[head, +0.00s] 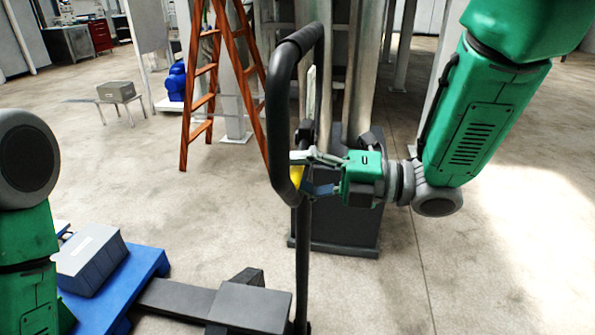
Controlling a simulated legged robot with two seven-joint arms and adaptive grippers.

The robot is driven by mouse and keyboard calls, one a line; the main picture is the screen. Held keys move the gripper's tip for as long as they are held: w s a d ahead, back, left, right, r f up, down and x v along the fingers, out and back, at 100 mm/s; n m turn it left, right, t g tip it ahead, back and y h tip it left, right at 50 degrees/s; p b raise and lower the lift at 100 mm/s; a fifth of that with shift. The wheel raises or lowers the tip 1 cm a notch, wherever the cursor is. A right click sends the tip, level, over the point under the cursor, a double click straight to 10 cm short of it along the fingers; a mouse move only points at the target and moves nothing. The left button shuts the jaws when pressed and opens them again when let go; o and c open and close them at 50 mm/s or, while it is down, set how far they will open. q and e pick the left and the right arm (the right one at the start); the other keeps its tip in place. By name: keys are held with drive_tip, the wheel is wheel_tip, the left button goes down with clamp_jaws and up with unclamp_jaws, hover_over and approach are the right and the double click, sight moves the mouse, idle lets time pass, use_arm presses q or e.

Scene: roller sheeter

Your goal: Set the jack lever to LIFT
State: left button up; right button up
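The pallet jack's dark looped handle (281,125) stands upright in the middle of the head view, on a thin dark post (302,255). A small yellow part (296,174) shows inside the lower end of the loop; it may be the jack lever, and its setting cannot be read. My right gripper (304,172) reaches in from the right at the loop's lower end. Its fingers look spread apart, above and below the yellow part. Whether they touch it I cannot tell. My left arm shows at the left edge, but its gripper is out of view.
The jack's dark base (248,306) runs low toward a blue pallet (145,268) carrying a grey box (90,262). A dark block (345,232) and metal posts stand behind the handle. A wooden ladder (203,100) stands further back. The floor at right is clear.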

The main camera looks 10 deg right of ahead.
drive_tip(key=v, duration=0.8)
drive_tip(key=s+d+f+m+t+h, duration=0.1)
drive_tip(key=d+f+m+h, duration=0.3)
drive_tip(key=f+m, duration=0.7)
drive_tip(key=s+d+f+m+t+h, duration=0.1)
drive_tip(key=d+f+m+t+h, duration=0.1)
drive_tip(key=f+m+h, duration=0.8)
drive_tip(key=s+d+f+m+g+h, duration=0.1)
drive_tip(key=s+d+f+m+g, duration=0.1)
drive_tip(key=s, duration=0.5)
drive_tip(key=s+d+f+m+g+h, duration=0.1)
drive_tip(key=s+d+f+m+g, duration=0.2)
drive_tip(key=s+f+m, duration=0.3)
drive_tip(key=s+d+f+m+g+h, duration=0.1)
drive_tip(key=s+d+f+m+g, duration=0.2)
drive_tip(key=s+f, duration=0.5)
drive_tip(key=s+m, duration=0.1)
drive_tip(key=s, duration=0.1)
drive_tip(key=shift+s+d+f, duration=0.25)
drive_tip(key=shift+d+f, duration=0.05)
drive_tip(key=shift+f, duration=0.05)
